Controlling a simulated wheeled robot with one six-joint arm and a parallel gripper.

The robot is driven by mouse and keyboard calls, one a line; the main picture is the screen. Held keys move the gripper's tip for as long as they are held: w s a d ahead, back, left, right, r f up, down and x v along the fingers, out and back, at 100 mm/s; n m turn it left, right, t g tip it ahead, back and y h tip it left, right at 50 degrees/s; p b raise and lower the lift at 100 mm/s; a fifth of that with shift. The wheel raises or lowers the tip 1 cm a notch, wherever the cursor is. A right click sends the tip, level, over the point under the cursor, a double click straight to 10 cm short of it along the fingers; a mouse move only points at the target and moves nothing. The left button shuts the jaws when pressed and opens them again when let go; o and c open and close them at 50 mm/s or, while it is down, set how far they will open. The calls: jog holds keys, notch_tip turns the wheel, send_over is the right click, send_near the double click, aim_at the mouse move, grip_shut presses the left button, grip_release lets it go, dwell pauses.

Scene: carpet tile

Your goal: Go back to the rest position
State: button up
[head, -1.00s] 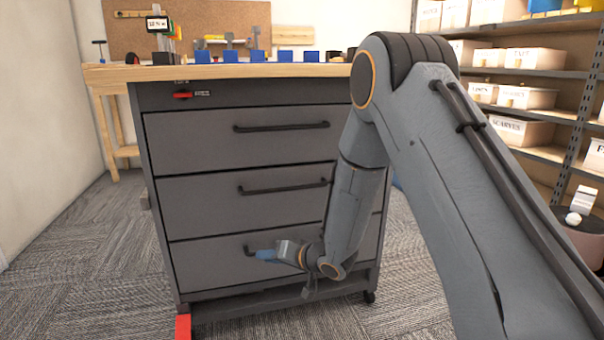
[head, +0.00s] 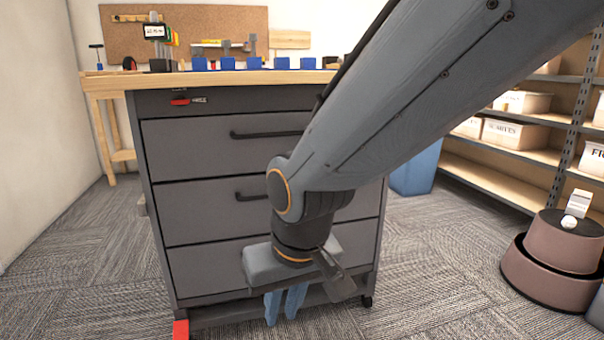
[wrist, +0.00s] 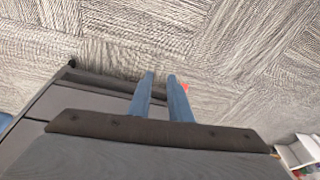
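My gripper (head: 284,310) hangs low in front of the grey drawer cabinet (head: 190,143), fingers pointing down. Its two blue fingers are apart with nothing between them. My arm crosses the head view from the upper right and hides the right part of the drawers. The bottom drawer's handle is hidden behind the gripper. The drawers look shut.
The wooden worktop (head: 110,80) carries several blue bins (head: 227,63). Shelving (head: 560,133) with boxes stands right, near a round brown stool-like object (head: 560,240). A blue bin (head: 416,168) stands behind. Carpet is clear at left.

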jog(key=s+d+r+n+g, duration=0.2)
jog(key=s+r+g, duration=0.1)
jog(key=s, duration=0.9)
jog(key=d+r+m+p, duration=0.2)
jog(key=d+r+p, duration=0.5)
jog(key=p, duration=0.5)
jog(key=d+r+m+h+p, duration=0.1)
jog(key=d+r+m+p, duration=0.1)
jog(key=d+r+p, duration=0.4)
jog(key=d+r+m+h+p, duration=0.1)
jog(key=d+r+m+p, duration=0.2)
jog(key=d+r+p, duration=0.4)
notch_tip(320, 180, up, 8)
jog(key=p, duration=1.3)
jog(key=shift+w+d, duration=0.3)
jog(key=shift+f, duration=0.1)
